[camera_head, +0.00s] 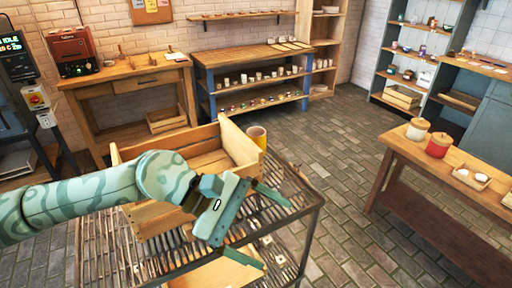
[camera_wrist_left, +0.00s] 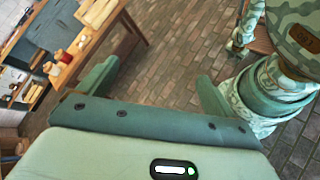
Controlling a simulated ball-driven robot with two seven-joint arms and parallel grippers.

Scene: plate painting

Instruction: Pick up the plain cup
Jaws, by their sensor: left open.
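A plain yellow-ochre cup (camera_head: 257,137) stands upright at the far right corner of the wooden crate, in the head view. Its lower part is hidden behind the crate wall, and I cannot tell what it rests on. My left gripper (camera_head: 276,236) is open and empty over the metal rack, nearer to me than the cup and apart from it.
The wooden crate (camera_head: 240,146) stands on the slatted metal rack (camera_head: 290,186), partly behind my left arm. A side table (camera_head: 395,146) with a red jar (camera_head: 438,145) and a white jar (camera_head: 417,129) stands at the right. Open brick floor (camera_head: 335,150) lies between.

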